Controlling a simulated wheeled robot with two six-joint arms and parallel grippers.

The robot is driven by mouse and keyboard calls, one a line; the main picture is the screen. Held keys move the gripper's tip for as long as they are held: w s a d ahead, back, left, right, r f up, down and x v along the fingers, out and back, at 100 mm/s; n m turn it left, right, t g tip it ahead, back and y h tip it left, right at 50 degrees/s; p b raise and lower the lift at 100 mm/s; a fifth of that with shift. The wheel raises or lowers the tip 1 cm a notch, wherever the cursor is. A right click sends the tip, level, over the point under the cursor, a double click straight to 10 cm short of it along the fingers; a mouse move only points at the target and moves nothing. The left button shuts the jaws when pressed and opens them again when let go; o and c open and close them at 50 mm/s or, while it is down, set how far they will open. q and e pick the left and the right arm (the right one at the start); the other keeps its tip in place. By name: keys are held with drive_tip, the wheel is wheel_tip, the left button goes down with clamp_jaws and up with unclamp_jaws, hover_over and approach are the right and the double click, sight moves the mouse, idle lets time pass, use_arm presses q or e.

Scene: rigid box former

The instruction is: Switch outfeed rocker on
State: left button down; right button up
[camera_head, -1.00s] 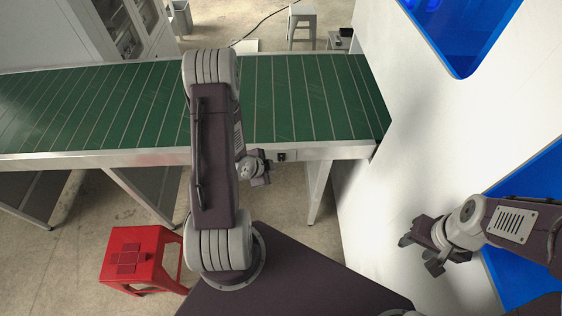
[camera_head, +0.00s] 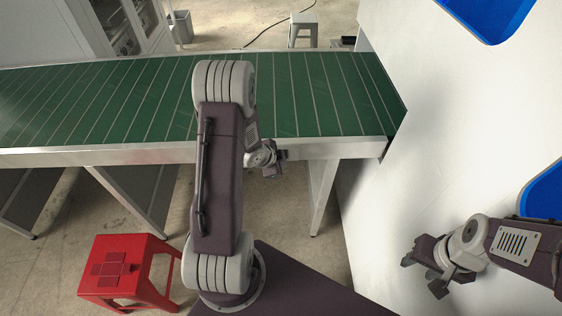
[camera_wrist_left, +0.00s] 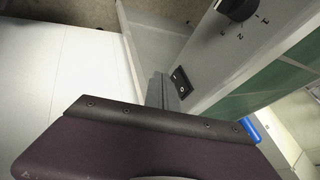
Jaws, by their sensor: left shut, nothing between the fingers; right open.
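The outfeed rocker (camera_wrist_left: 181,82) is a small black switch with white marks, set in the grey side rail of the conveyor (camera_head: 100,156). My left gripper (camera_head: 270,168) is at the front rail of the conveyor and largely covers the rocker's area in the head view. In the left wrist view its shut, empty fingers (camera_wrist_left: 163,92) are right beside the rocker; I cannot tell whether they touch it. Which side of the rocker is pressed is too small to tell. My right gripper (camera_head: 428,278) is open and empty, in front of the white machine wall.
A black rotary knob (camera_wrist_left: 237,8) sits on the same rail near the rocker. The green belt (camera_head: 310,95) is empty. A white machine wall (camera_head: 430,130) with blue panels stands at the right. A red stool (camera_head: 125,268) stands at the lower left.

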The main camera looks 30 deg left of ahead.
use_arm(q)
drive_tip(key=shift+w+a, duration=0.5)
drive_tip(key=shift+w, duration=0.1)
use_arm(e)
drive_tip(key=shift+s+r, duration=0.1)
drive_tip(key=shift+r, duration=0.35)
use_arm(q)
drive_tip(key=shift+w+f, duration=0.15)
drive_tip(key=shift+w, duration=0.05)
drive_tip(key=shift+p, duration=0.35)
use_arm(e)
drive_tip(key=shift+r, duration=0.2)
